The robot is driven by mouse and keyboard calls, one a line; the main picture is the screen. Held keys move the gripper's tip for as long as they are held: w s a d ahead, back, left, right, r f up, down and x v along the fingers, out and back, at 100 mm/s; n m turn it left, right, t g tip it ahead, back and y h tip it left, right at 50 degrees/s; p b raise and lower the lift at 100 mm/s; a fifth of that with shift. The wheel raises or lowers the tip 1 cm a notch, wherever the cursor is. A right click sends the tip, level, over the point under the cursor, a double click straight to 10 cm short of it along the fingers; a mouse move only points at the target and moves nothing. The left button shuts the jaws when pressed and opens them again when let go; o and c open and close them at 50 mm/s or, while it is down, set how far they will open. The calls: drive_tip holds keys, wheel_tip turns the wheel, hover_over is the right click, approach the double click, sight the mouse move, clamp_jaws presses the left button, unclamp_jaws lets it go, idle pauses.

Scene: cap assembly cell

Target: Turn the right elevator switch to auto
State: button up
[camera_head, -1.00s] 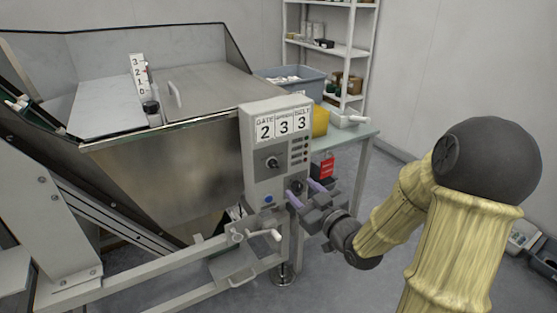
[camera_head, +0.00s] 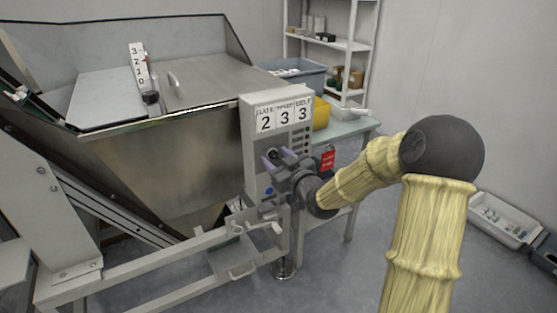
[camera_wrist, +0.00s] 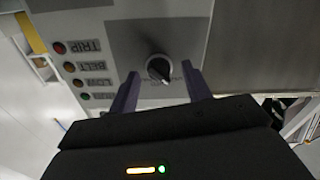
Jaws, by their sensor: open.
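A grey control panel (camera_head: 254,176) stands on the front of the steel hopper. It has a dark rotary knob, seen partly between my fingers in the head view (camera_head: 273,153) and clearly in the wrist view (camera_wrist: 159,68), with a pale pointer mark. The wrist picture is upside down, and the print around the knob is too small to read. My gripper (camera_head: 278,157) is open and empty in front of this knob. In the wrist view its two purple fingers (camera_wrist: 160,88) are on either side of the knob; contact cannot be told. The panel's lower knob is hidden behind my gripper.
Indicator lamps (camera_wrist: 68,67) marked TRIP, BELT and LOW run beside the knob. A table (camera_head: 350,128) with a yellow bin stands behind.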

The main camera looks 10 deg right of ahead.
drive_tip(key=c, duration=1)
drive_tip(key=shift+d, duration=0.15)
drive_tip(key=shift+r, duration=0.1)
